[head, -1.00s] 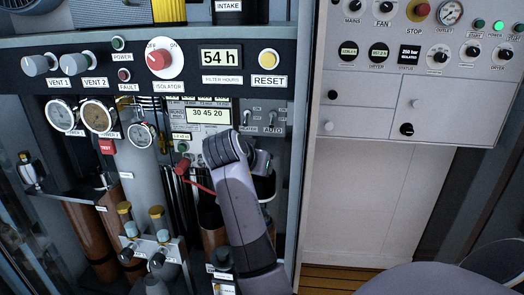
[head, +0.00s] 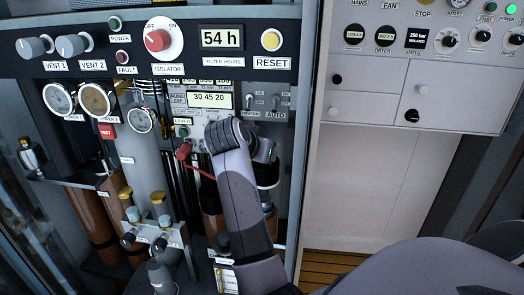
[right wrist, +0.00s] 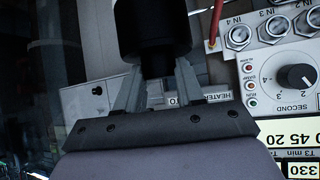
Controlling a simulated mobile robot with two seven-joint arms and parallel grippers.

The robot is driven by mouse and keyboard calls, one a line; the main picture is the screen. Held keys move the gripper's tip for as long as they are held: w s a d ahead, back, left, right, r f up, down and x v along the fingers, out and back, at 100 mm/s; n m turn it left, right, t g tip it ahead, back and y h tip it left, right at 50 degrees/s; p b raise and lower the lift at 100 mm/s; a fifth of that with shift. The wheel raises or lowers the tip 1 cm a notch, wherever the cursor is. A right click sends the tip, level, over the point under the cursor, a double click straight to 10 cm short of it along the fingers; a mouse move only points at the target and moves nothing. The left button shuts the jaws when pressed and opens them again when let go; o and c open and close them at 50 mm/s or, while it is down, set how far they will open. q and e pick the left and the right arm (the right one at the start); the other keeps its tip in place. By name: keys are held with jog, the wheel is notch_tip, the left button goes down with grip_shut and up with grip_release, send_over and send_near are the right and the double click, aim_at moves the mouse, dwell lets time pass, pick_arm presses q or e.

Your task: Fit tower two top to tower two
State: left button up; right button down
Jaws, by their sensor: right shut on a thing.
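My right gripper (right wrist: 157,82) is shut on a black cylindrical piece, which I take to be the tower two top (right wrist: 150,32); it fills the top middle of the right wrist view. In the head view my right wrist is in front of the panel's lower middle, and a dark cylindrical part (head: 267,174) shows just right of it; my arm hides much of the grip. A brown cylinder (head: 212,226) stands behind and left of my forearm, partly covered; I cannot tell whether it is tower two. The held piece's far end is out of frame. My left gripper is not in view.
Brown cylinders (head: 94,220) and valves with brass caps (head: 157,197) stand at lower left. A red lever (head: 183,151) with a red line is close left of my wrist. Gauges (head: 95,99) and labelled switches line the panel. The white cabinet (head: 365,180) at right has a clear front.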

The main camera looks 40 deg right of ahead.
aim_at(259, 167)
jog(key=shift+f+b, duration=1.1)
jog(key=shift+f, duration=1.2)
jog(key=shift+p, duration=1)
jog(key=shift+f+b, duration=1.6)
jog(key=shift+f, duration=1.55)
jog(key=c, duration=0.6)
grip_release()
jog(key=shift+f, duration=0.1)
jog(key=shift+a+r, duration=0.1)
jog(key=shift+r, duration=0.1)
